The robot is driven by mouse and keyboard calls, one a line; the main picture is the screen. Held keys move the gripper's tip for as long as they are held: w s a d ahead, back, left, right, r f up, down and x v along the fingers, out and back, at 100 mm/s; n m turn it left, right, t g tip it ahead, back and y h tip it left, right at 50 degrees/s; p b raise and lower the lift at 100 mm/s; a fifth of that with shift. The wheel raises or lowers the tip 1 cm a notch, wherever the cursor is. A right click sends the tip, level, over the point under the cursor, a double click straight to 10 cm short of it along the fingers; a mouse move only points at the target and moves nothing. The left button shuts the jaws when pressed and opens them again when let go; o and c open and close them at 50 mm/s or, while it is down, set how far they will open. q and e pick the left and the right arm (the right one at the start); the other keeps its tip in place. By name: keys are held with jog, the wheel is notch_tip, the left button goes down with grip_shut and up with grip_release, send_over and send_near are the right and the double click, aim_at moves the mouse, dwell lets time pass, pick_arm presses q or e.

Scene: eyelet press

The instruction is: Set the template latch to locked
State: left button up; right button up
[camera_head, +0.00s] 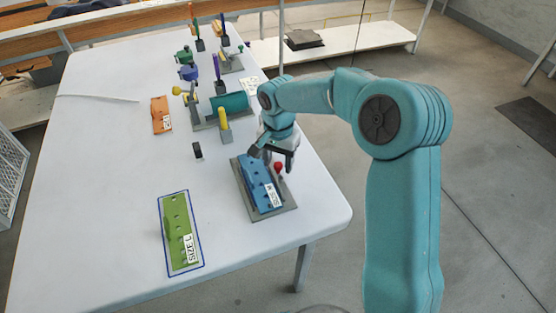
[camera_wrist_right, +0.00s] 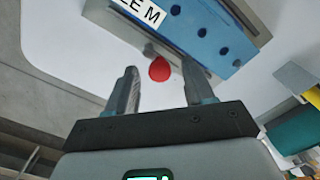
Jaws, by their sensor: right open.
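A blue template (camera_head: 259,186) with a white label lies on a grey base plate (camera_head: 285,207) near the table's right edge. The red latch knob (camera_head: 278,167) is at the template's right side. In the right wrist view the red knob (camera_wrist_right: 159,69) shows beside the blue template (camera_wrist_right: 205,35). My right gripper (camera_head: 272,158) is over the far end of the template, close to the knob. It is open, with the knob between its fingertips in the wrist view; I cannot tell whether they touch it. The latch's lever is mostly hidden. My left gripper is not in view.
A green template (camera_head: 175,232) marked SIZE L lies in a blue outline at the front. The table's left side is clear.

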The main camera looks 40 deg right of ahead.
jog(key=shift+s, duration=0.1)
jog(key=c, duration=0.4)
grip_shut()
jog(key=shift+n, duration=0.3)
jog(key=n, duration=0.2)
jog(key=a+n, duration=0.1)
jog(key=n, duration=0.2)
jog(key=shift+p, duration=0.3)
jog(key=n, duration=0.6)
jog(key=shift+s+a+r, duration=0.1)
jog(key=shift+a, duration=0.25)
